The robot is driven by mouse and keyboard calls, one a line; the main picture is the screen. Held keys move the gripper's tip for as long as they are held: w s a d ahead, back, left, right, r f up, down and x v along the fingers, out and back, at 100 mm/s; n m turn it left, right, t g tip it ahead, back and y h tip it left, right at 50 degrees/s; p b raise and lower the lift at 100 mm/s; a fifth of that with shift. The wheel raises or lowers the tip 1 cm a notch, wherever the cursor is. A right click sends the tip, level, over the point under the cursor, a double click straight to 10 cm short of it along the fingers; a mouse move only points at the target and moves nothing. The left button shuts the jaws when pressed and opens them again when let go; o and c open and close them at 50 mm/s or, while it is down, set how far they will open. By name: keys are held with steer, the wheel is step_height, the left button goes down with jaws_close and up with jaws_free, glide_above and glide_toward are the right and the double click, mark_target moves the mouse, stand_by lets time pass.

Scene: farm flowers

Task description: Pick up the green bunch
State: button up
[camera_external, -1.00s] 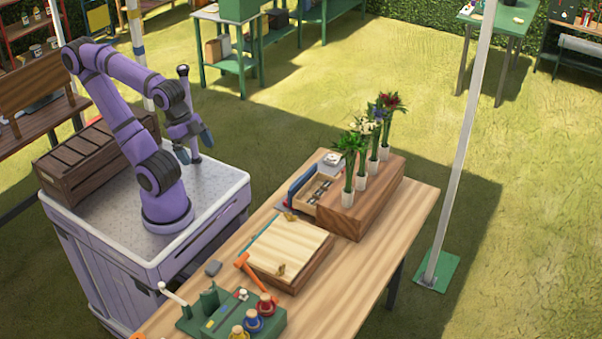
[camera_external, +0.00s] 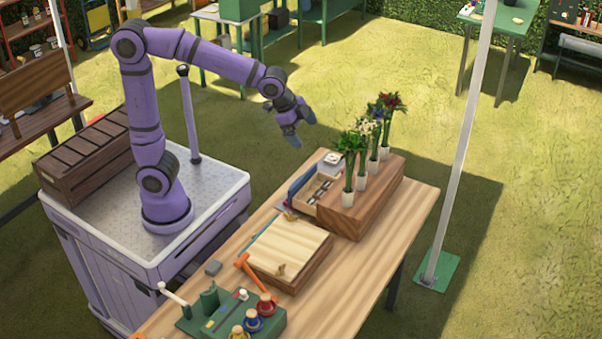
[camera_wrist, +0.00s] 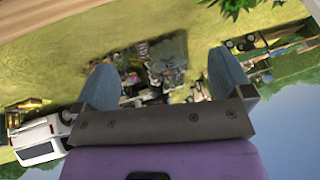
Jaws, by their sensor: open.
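The green bunch (camera_external: 348,147) stands upright at the near left end of a row of flower bunches on a wooden block, its stems wrapped in white low down. Green leaves (camera_wrist: 232,6) show at the top edge of the wrist view, probably from this bunch. My gripper (camera_external: 304,127) is in the air to the left of the bunch and slightly higher in the picture, apart from it. Its two blue fingers are spread wide with nothing between them in the wrist view (camera_wrist: 165,85).
White (camera_external: 366,128), blue (camera_external: 375,112) and red (camera_external: 390,100) bunches stand close behind the green one on the wooden block (camera_external: 352,217). An open drawer box (camera_external: 312,192) sits left of it. A wooden board (camera_external: 285,245) and tools lie nearer on the table.

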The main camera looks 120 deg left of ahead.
steer(key=y, duration=0.1)
glide_toward(350, 146)
steer(key=a, duration=0.2)
steer(key=shift+g, duration=0.3)
steer(key=x, duration=0.6)
steer(key=shift+s+d+f, duration=0.1)
steer(key=shift+s+d, duration=0.1)
steer(key=shift+s+x, duration=0.1)
steer(key=shift+x, duration=1.2)
steer(key=shift+s+x, duration=0.15)
steer(key=shift+x, duration=1.15)
steer(key=shift+a+f, duration=0.1)
steer(key=shift+c, duration=0.3)
